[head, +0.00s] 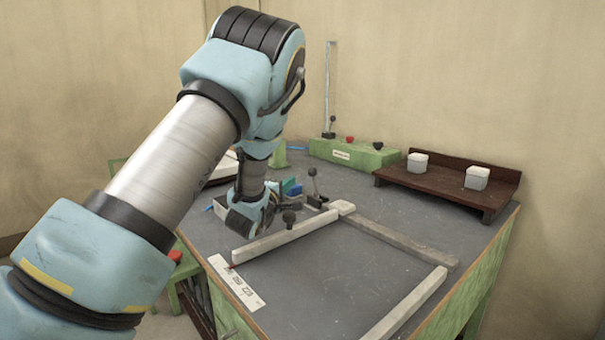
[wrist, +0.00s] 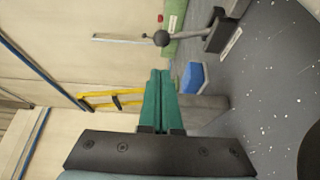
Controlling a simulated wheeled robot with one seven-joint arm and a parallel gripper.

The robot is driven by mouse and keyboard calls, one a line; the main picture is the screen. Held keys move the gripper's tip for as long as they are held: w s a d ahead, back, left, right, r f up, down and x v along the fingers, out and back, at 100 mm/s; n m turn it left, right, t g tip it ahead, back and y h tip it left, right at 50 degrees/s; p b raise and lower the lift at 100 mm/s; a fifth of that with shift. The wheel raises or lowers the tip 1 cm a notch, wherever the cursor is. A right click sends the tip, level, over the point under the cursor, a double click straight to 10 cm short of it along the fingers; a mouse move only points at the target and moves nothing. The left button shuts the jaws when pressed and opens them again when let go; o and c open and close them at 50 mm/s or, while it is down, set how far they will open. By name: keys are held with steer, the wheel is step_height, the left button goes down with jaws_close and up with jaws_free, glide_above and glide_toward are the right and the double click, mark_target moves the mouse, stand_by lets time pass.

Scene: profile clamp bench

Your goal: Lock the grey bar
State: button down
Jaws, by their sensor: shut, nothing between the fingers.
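A grey bar (head: 400,238) lies on the bench, running from the frame's back corner towards the right. Two paler bars, one on the left (head: 285,237) and one at the front right (head: 405,305), lie at angles to it. A clamp with a dark knob (head: 289,218) stands by the left bar. Another clamp with an upright dark handle (head: 313,186) stands behind the corner. My gripper (wrist: 160,75) has teal fingers pressed together, with nothing between them. In the head view it is partly hidden by my arm. A dark ball-ended clamp lever (wrist: 162,39) shows beyond the fingertips.
A blue block (wrist: 193,79) is close beside the fingers. A brown tray (head: 447,184) carries two pale cubes at the right. A white ruled plate (head: 237,284) lies front left.

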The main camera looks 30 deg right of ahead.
steer(key=p+x, duration=0.3)
steer(key=x, duration=0.6)
steer(key=shift+w+d, duration=0.25)
steer(key=shift+d, duration=0.05)
